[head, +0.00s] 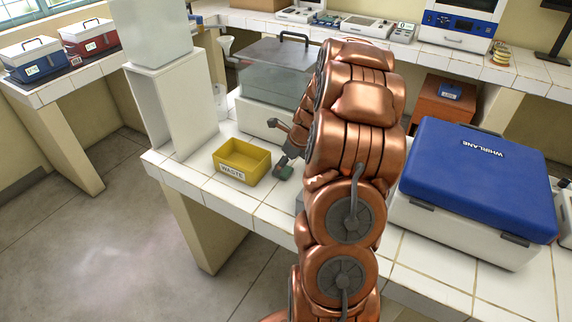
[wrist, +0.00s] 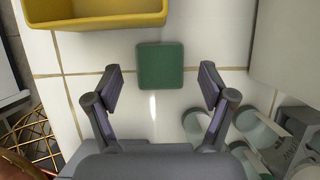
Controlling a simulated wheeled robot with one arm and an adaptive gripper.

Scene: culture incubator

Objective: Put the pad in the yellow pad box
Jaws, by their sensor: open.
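The green square pad (wrist: 160,65) lies flat on the white tiles in the wrist view. It also shows small in the head view (head: 284,173), at the right of the yellow box. My gripper (wrist: 160,80) is open and empty, with its two fingers apart on the left and right of the pad, not touching it. In the head view my gripper (head: 288,160) is partly hidden by my arm. The yellow pad box (head: 242,163) is open at the top and has a WASTE label. Its edge shows at the upper left in the wrist view (wrist: 110,22).
A clear-lidded container (head: 275,75) stands behind the yellow box, and a white block (head: 180,105) stands to its left. A large blue-lidded case (head: 480,175) fills the bench to the right of my arm. Grey and white rounded parts (wrist: 262,140) lie at the lower right in the wrist view.

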